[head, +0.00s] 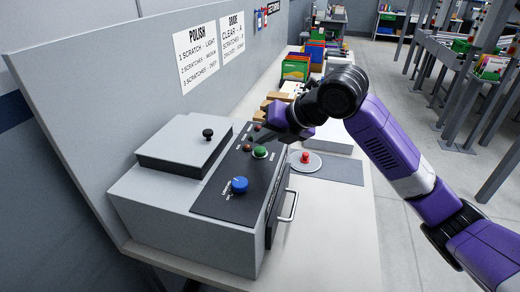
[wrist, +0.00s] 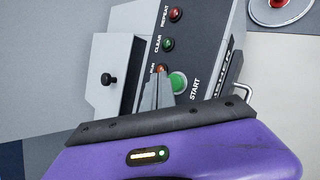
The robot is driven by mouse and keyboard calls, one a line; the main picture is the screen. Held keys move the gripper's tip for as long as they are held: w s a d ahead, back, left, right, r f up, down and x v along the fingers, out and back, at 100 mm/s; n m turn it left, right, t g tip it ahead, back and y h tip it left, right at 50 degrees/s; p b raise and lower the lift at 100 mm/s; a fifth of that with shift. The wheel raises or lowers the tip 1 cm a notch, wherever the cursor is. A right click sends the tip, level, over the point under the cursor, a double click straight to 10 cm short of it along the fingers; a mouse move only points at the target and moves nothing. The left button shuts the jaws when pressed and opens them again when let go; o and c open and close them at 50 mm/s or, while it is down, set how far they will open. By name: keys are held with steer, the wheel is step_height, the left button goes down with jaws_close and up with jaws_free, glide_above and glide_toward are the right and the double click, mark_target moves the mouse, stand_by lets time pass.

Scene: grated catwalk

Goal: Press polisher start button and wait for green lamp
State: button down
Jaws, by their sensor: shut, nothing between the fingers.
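The polisher (head: 160,215) is a grey box with a dark sloped control panel. Its large green START button (head: 260,152) also shows in the wrist view (wrist: 178,82). My gripper (head: 259,139) is shut and empty, over the panel by the button. In the wrist view its fingertips (wrist: 157,75) appear just left of the button and overlap the run lamp (wrist: 161,68), which looks orange-red. I cannot tell whether they touch the panel. The green CLEAR lamp (wrist: 167,44) looks dark with a small bright spot. The REPEAT lamp (wrist: 175,13) is red.
A blue knob (head: 239,185) sits nearer on the panel. A lid with a black knob (head: 208,134) is at left, and a handle (head: 288,206) is on the front. A red button on a round pale base (head: 305,158) stands to the right. The near bench is clear.

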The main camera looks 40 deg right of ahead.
mark_target(263, 151)
steer(key=shift+f, duration=0.1)
stand_by(0.6)
steer(key=shift+f+b, duration=0.35)
steer(key=shift+b, duration=0.3)
steer(key=shift+f+b, duration=0.85)
stand_by(0.7)
steer(key=shift+r, duration=0.15)
steer(key=shift+r+p, duration=0.7)
steer(key=shift+r, duration=0.45)
steer(key=shift+r+p, duration=1.45)
steer(key=shift+r, duration=1.1)
